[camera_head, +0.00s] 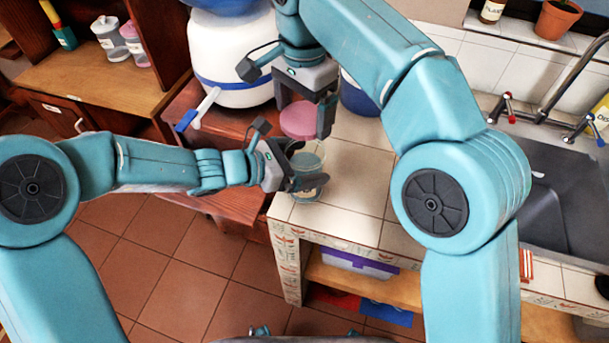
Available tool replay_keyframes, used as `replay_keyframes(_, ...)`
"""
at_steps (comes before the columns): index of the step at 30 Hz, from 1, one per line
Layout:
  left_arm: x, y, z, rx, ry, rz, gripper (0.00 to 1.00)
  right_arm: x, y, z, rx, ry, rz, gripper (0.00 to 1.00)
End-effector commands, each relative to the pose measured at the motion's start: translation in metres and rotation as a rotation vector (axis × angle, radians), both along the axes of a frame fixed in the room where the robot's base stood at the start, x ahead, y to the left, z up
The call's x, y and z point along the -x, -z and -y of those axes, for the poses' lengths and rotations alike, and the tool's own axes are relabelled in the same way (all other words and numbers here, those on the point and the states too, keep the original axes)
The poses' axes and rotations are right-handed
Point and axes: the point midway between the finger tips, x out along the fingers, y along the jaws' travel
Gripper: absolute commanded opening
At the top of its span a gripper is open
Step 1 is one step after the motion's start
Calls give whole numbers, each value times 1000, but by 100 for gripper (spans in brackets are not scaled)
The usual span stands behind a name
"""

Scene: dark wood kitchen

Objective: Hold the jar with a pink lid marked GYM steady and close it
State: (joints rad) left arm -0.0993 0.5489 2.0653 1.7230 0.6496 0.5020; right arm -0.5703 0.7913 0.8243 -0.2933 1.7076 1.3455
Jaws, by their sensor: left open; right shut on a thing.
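The clear jar (309,161) stands on the corner of the tiled counter, its mouth uncovered. Any GYM marking is too small or hidden to read. My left gripper (305,167) comes in from the left with its fingers open around the jar's side, and partly covers it. The pink lid (297,120) is off the jar, just above and slightly left of its mouth. My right gripper (304,112) is shut on the lid and holds it from above.
A white container with a blue band (232,55) and a blue container (357,95) stand behind. The sink (562,180) and faucet (565,90) are at the right. Jars with white (104,24) and pink (128,30) lids stand on the left shelf.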

Motion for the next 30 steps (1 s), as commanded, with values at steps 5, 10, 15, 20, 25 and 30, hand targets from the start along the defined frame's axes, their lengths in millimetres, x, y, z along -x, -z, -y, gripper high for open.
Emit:
replay_keyframes(5, -1, 0, 2, 0, 0, 1, 100, 0, 0, 0, 0, 0, 0, 63)
replay_keyframes(10, -1, 0, 1, 0, 0, 0, 87, 0, 0, 0, 0, 0, 0, 63)
replay_keyframes(15, -1, 1, 1, 0, 0, 0, 34, 0, 0, 0, 0, 0, 0, 63)
replay_keyframes(20, -1, 1, 1, 0, 0, 0, 34, 1, 12, 0, 3, 0, -4, 63)
replay_keyframes(25, -1, 1, 1, 0, 0, 0, 34, 1, 38, 0, 3, -1, -4, 63)
replay_keyframes(30, -1, 1, 1, 0, 0, 1, 34, 1, 50, -1, 2, 0, -2, 63)
